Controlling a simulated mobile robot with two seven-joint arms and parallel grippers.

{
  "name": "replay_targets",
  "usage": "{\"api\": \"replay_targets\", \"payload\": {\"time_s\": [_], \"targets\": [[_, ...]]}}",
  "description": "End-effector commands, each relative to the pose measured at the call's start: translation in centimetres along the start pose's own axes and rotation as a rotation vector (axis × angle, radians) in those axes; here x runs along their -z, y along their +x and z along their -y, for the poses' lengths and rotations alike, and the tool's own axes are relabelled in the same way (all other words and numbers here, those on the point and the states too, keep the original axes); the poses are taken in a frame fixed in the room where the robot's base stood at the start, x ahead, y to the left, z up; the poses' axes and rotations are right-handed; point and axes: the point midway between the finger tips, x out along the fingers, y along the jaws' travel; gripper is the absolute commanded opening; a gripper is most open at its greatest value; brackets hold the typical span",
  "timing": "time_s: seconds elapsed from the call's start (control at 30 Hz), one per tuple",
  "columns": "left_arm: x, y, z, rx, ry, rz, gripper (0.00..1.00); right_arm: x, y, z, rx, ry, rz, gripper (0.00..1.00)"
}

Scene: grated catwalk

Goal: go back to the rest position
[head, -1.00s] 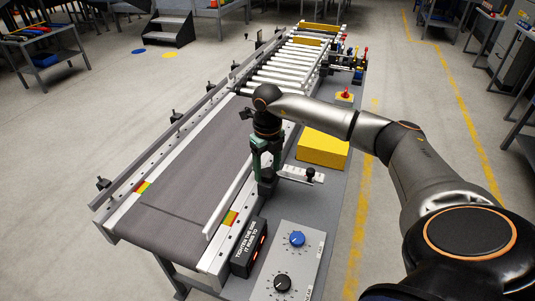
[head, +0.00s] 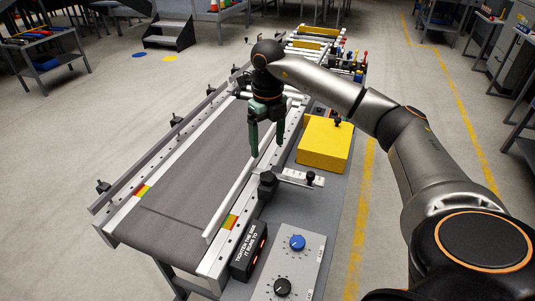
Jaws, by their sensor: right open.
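My right gripper (head: 267,156) is open and empty, its two green fingers pointing down above the right side rail of the conveyor. A black clamp knob (head: 267,183) stands on that side below and in front of the fingers, apart from them in the picture. A light slotted bracket with a small black knob (head: 311,178) extends to the right of it. The conveyor's grey belt (head: 190,185) lies to the left of the gripper. My right arm reaches in from the right. My left gripper is not in view.
A yellow box (head: 324,145) sits right of the conveyor, under my forearm. A control panel (head: 290,262) with a blue and a black knob is near the front, beside a black sign (head: 248,250). Rollers and small levers stand at the back. Open floor lies left.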

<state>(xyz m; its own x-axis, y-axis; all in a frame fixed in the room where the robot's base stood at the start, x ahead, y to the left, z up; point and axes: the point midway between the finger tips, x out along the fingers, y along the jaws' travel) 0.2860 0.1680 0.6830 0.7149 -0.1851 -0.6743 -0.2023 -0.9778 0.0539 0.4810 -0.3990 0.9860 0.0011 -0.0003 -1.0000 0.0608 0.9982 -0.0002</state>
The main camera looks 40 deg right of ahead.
Motion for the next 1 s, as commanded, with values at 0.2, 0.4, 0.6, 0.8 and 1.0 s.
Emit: {"api": "replay_targets", "payload": {"time_s": [0.2, 0.4, 0.6, 0.8, 1.0], "targets": [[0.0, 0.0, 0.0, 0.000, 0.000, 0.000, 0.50, 0.0, -2.0, -0.1, -0.001, 0.000, 0.001, 0.83], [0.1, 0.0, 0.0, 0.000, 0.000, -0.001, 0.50, 0.0, -2.2, 0.0, -0.001, 0.000, -0.001, 0.83], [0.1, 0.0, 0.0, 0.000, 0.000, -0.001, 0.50, 0.0, -2.2, 0.0, -0.001, 0.000, 0.000, 0.83], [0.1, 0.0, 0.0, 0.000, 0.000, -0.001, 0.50, 0.0, -2.2, 0.0, -0.001, 0.000, 0.000, 0.83], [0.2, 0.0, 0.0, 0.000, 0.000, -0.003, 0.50, 0.0, -2.2, 0.0, -0.001, 0.000, -0.001, 0.83]]}}
